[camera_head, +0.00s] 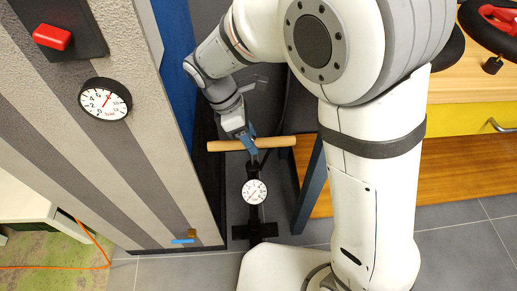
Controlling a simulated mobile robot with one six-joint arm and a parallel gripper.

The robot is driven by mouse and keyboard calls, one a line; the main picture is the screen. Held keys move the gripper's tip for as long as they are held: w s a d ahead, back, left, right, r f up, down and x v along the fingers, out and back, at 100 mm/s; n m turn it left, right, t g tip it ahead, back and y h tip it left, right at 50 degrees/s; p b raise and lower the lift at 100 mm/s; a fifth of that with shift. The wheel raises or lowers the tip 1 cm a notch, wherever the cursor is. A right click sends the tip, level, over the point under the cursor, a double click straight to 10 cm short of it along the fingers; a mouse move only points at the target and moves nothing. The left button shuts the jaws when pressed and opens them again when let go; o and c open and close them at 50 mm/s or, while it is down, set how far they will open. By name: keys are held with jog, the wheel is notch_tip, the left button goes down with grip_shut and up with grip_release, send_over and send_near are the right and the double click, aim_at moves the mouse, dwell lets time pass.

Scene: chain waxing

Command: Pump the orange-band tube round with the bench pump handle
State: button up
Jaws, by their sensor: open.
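The bench pump stands upright on the floor, with a wooden crossbar handle (222,146) on top. A round white gauge (254,191) sits on the pump below the handle, and its dark foot rests on the grey tiles. My gripper (250,142) is at the middle of the handle, with its blue fingers over or beside the wood. The fingers are open; whether they touch the handle cannot be told. No orange-band tube can be made out.
A striped grey cabinet (150,190) with a wall gauge (105,99) and red switch (52,37) stands close on the left. A wooden bench with a yellow drawer (468,122) is on the right. An orange cord (95,250) lies lower left.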

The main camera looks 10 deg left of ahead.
jog(key=b+x, duration=0.1)
jog(key=x, duration=0.3)
jog(key=shift+d+f, duration=0.2)
jog(key=shift+f, duration=0.1)
jog(key=shift+c, duration=0.4)
grip_shut()
